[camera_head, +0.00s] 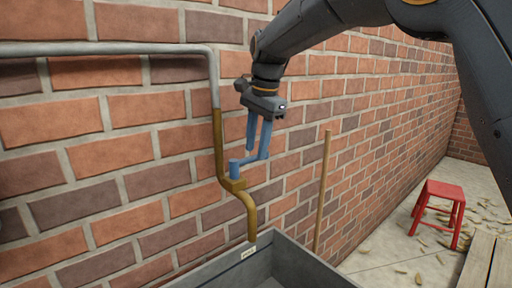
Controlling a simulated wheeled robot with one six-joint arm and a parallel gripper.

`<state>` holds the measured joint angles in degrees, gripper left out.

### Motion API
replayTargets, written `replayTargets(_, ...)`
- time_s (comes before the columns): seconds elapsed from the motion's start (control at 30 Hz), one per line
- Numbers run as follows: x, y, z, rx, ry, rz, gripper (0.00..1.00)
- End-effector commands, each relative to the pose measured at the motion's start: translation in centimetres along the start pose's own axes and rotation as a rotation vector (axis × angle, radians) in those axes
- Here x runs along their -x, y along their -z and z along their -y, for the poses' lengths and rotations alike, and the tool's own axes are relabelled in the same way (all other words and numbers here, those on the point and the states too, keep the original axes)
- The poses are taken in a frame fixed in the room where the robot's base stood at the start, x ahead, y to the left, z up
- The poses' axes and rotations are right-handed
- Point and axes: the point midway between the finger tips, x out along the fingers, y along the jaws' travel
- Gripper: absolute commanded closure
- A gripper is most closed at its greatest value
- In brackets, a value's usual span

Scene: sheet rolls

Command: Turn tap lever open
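A brass tap (236,184) hangs on a pipe in front of the brick wall, left of centre, its spout curving down. A blue lever (247,160) runs from the blue hub on top of the tap to the right. My gripper (257,150) points down from above, with its dark body over the lever. Its two bluish fingers stand apart with a gap between them. The right finger overlaps the lever's outer end in the picture; I cannot tell whether they touch. The similar blue makes the border between finger and lever unclear.
A grey trough (205,281) with a small label stands under the spout. A wooden pole (321,195) leans on the wall to the right. A grey pipe (110,48) runs along the wall. A red stool (438,207) stands at the far right, with scattered bits on the floor.

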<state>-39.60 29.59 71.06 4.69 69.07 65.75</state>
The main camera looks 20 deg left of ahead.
Motion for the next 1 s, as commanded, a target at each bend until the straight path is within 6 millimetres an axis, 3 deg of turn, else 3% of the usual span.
replayTargets(0.2,-1.5,0.0,0.0,0.000,0.000,0.000,0.68)
replayTargets(0.43,-1.6,0.0,0.0,0.000,0.000,0.000,0.68)
replayTargets(0.67,-1.5,0.0,0.0,0.001,0.000,0.000,1.00)
replayTargets(1.0,-1.4,0.6,-0.3,-0.020,0.000,-0.005,1.00)
